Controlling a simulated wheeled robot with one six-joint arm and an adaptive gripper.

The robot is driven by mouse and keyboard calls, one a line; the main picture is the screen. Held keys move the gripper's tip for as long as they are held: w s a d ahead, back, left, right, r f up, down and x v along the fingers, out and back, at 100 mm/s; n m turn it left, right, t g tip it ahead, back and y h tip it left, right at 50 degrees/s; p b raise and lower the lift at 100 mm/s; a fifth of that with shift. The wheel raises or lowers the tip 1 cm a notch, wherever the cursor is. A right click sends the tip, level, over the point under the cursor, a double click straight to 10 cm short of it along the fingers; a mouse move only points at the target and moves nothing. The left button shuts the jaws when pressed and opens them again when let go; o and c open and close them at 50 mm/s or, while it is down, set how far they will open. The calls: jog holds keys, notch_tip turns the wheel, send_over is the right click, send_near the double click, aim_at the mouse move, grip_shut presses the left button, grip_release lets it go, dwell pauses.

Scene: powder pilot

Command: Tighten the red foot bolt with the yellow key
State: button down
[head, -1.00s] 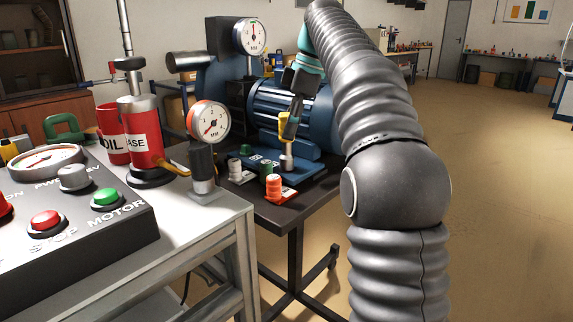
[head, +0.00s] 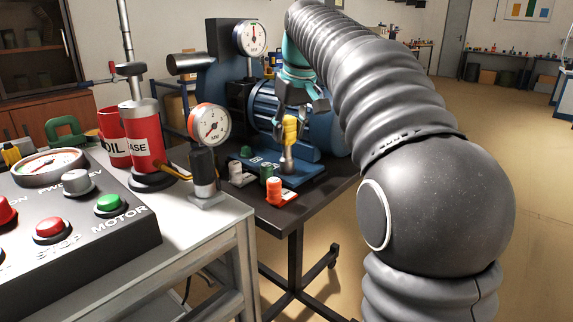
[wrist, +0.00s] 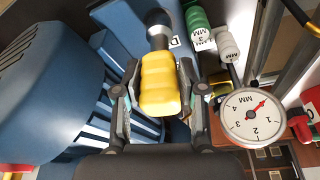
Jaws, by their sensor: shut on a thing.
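My gripper (head: 293,106) is shut on the yellow key (head: 289,129). In the wrist view my gripper (wrist: 160,103) has its fingers on both sides of the key's ribbed yellow handle (wrist: 160,83). The key stands nearly upright, grey shank down, over the blue motor foot plate (head: 305,172). Its lower end is at or just above the plate; I cannot tell whether it sits on a bolt. An orange-red ribbed piece (head: 273,191) stands at the plate's front, apart from the key. I cannot tell whether it is the red foot bolt; any bolt under the key is hidden.
A blue motor (head: 265,103) stands behind the key. White (head: 236,174) and green (head: 246,151) pieces stand left of the key. A dial gauge (head: 210,124), grease gun (head: 144,130) and control box (head: 75,220) occupy the left bench. Open floor lies right.

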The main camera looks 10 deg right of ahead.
jog(key=c, duration=0.6)
grip_release()
jog(key=shift+s+a+v, duration=0.5)
jog(key=shift+v, duration=5.4)
jog(key=s+f+m+t, duration=0.1)
jog(key=s+f, duration=1.1)
jog(key=f, duration=0.4)
jog(key=s+f+m+t+h, duration=0.1)
jog(key=s+f+m, duration=0.1)
jog(key=s+f, duration=1.1)
notch_tip(320, 180, down, 4)
jog(key=shift+s+a+r, duration=0.15)
jog(key=shift+s, duration=0.15)
